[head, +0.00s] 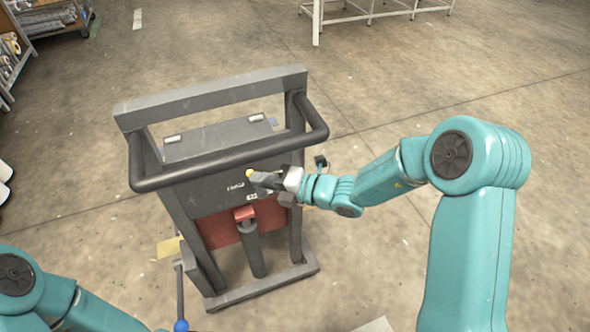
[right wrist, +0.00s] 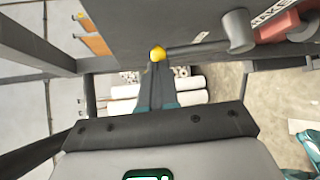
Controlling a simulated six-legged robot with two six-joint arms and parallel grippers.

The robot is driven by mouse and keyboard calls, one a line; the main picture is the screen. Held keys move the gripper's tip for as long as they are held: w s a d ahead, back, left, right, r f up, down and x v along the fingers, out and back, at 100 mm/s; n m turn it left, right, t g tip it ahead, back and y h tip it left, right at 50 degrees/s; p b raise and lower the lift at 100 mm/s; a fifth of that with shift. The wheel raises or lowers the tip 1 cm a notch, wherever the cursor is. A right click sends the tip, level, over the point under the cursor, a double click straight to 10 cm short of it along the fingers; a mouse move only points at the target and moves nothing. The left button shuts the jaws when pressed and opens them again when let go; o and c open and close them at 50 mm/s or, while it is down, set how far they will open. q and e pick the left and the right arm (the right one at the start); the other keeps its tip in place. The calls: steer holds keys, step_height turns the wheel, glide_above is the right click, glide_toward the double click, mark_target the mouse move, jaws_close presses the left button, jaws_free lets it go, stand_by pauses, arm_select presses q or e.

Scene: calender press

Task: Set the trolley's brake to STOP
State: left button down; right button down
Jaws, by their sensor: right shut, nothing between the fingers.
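The grey trolley (head: 215,166) stands in the middle of the head view, its tubular handle towards me. The brake's yellow knob (head: 249,173) is at the fingertips of my right gripper (head: 258,179). In the right wrist view the yellow knob (right wrist: 157,54) sits just beyond the tips of my shut fingers (right wrist: 157,75); whether they touch I cannot tell. A thin lever (right wrist: 195,47) runs sideways from the knob to a round grey pivot (right wrist: 237,32). A label reading BRAKE (right wrist: 272,10) is partly seen; no STOP mark is legible. My left gripper is out of view.
The trolley's handle bar (head: 230,162) crosses just above my right gripper. A red block (head: 245,212) is on the front panel below. A lever with a blue ball (head: 181,325) stands at lower left. Shelving (head: 50,20) and a white table (head: 316,25) are far back; floor to the right is clear.

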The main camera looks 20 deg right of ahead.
steer(key=shift+a+f+n+g+h, duration=0.2)
steer(key=shift+a+n+g+h, duration=0.3)
steer(key=shift+a+h, duration=0.55)
steer(key=shift+r+p, duration=0.15)
steer(key=shift+p, duration=0.15)
steer(key=shift+r+p, duration=0.6)
steer(key=shift+r, duration=0.05)
